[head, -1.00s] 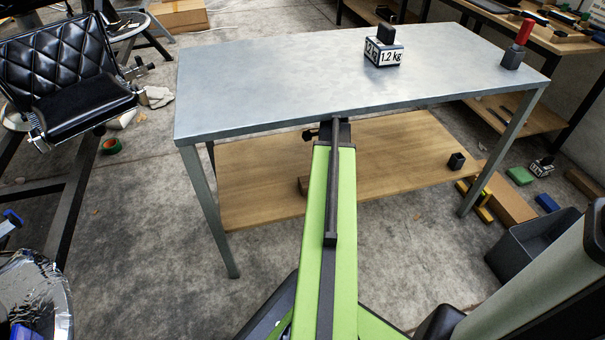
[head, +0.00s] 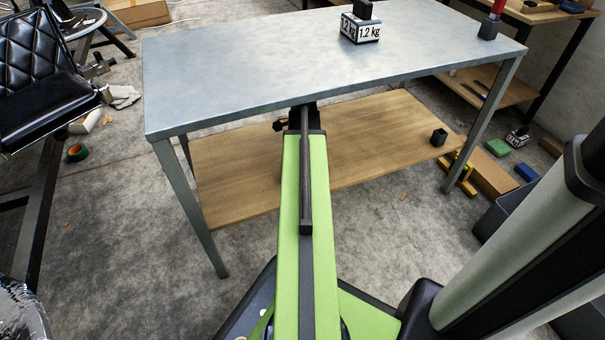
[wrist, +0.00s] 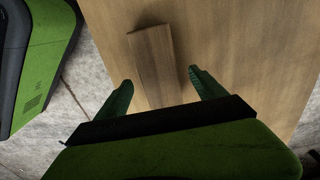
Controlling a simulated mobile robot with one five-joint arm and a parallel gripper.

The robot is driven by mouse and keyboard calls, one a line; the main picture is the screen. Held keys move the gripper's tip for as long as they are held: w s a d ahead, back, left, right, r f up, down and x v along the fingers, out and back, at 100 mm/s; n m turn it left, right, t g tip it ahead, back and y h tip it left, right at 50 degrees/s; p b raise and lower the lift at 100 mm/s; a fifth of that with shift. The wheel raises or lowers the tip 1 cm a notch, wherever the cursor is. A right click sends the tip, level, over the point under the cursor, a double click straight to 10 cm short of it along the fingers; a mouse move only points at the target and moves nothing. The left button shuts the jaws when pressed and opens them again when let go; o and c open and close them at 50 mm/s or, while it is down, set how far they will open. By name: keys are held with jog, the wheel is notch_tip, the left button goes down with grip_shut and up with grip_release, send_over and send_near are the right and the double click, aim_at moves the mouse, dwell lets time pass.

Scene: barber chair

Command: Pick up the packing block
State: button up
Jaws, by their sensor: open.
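The packing block (wrist: 153,52) is a plain wooden block, slightly darker than the wooden lower shelf (wrist: 235,60) that it lies on. In the wrist view its near end is between the two green fingers of my gripper (wrist: 160,78), and its far end reaches past the fingertips. The gripper is open, with a gap between the block and the right finger. Whether the left finger touches it, I cannot tell. In the head view my arm reaches under the metal tabletop, and I cannot make out the block or the fingers.
The metal table (head: 250,75) stands over the shelf (head: 240,180). A 1.2 kg weight (head: 360,28) and a red-handled object (head: 492,20) stand on top. A small dark cup (head: 439,137) sits at the shelf's right. A black barber chair (head: 35,85) stands at left.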

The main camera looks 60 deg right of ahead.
jog(key=f+b, duration=0.1)
jog(key=f, duration=0.1)
jog(key=f+b, duration=0.2)
jog(key=shift+s+d+f, duration=0.15)
jog(key=shift+s, duration=0.05)
jog(key=shift+r, duration=0.2)
jog(key=c, duration=1.6)
jog(key=shift+c, duration=0.2)
jog(key=shift+r+p, duration=0.5)
jog(key=shift+p, duration=0.15)
notch_tip(320, 180, up, 3)
jog(key=p, duration=0.3)
jog(key=w+a, duration=0.3)
jog(key=a, duration=0.1)
jog(key=w+a, duration=0.4)
jog(key=a, duration=0.1)
jog(key=w+a, duration=0.3)
jog(key=a, duration=0.2)
jog(key=shift+w+a+f, duration=0.25)
jog(key=shift+w, duration=0.05)
